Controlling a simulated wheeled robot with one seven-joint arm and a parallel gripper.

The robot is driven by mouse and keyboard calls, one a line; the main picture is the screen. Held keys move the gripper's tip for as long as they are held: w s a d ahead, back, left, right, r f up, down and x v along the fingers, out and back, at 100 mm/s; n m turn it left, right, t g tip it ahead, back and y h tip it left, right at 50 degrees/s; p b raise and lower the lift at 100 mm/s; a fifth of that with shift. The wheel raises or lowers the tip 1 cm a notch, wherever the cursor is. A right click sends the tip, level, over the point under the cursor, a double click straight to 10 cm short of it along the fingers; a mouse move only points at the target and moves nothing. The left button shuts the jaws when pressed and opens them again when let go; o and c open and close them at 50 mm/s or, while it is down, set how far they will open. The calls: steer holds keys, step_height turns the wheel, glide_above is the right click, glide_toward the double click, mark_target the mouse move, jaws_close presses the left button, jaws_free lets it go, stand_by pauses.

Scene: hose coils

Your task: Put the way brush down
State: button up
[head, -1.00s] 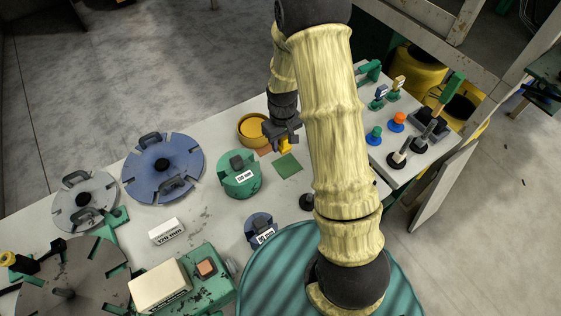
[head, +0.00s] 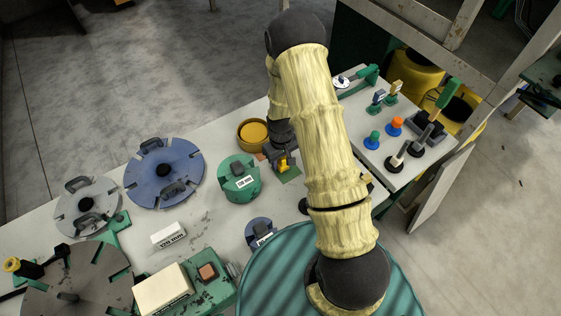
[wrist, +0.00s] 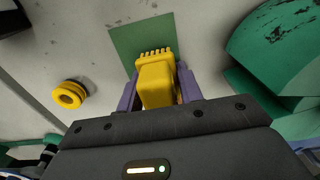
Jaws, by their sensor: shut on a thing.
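The way brush (wrist: 157,82) is a yellow block with short teeth along its far edge. My gripper (head: 282,166) is shut on it, and the two purple-grey fingers (wrist: 157,88) stand on either side of the brush in the wrist view. The brush also shows as a small yellow piece (head: 284,164) in the head view. A flat green square (wrist: 142,40) lies on the bench beyond and partly behind the brush; in the head view the green square (head: 291,175) is partly covered by my gripper. I cannot tell whether the brush touches it.
A green drum (head: 238,181) stands close to the left of my gripper, with an orange-yellow round tin (head: 252,134) behind. A yellow ring (wrist: 69,95) lies left in the wrist view.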

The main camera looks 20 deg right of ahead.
steer(key=shift+f, duration=0.85)
steer(key=shift+f, duration=0.1)
steer(key=o, duration=1)
steer(key=shift+c, duration=0.2)
step_height(320, 180, up, 12)
steer(key=b, duration=0.3)
steer(key=shift+f, duration=0.15)
steer(key=shift+r, duration=0.3)
